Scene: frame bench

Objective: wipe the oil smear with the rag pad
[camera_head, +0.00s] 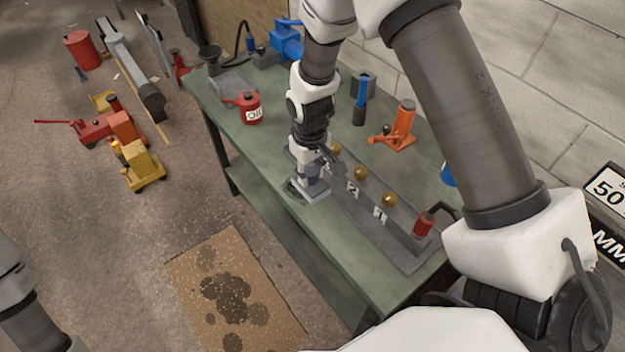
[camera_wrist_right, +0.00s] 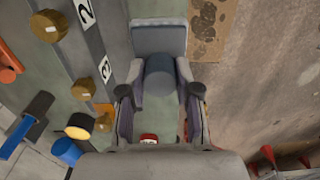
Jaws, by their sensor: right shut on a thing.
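The rag pad (camera_head: 317,194) is a flat grey block with an upright handle, on or just above the green bench top near its front edge. My right gripper (camera_head: 311,176) is above the pad and shut on its handle. In the right wrist view the gripper (camera_wrist_right: 160,85) has a finger on each side of the blue-grey round handle (camera_wrist_right: 160,72), with the pad (camera_wrist_right: 158,40) beyond it. A dark oil smear (camera_head: 291,189) shows at the pad's left edge; the pad may hide part of it. My left gripper is out of view.
A grey rail with numbered tags and brass knobs (camera_head: 361,173) runs close on the right of the pad. Stained cardboard (camera_head: 190,270) lies on the floor.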

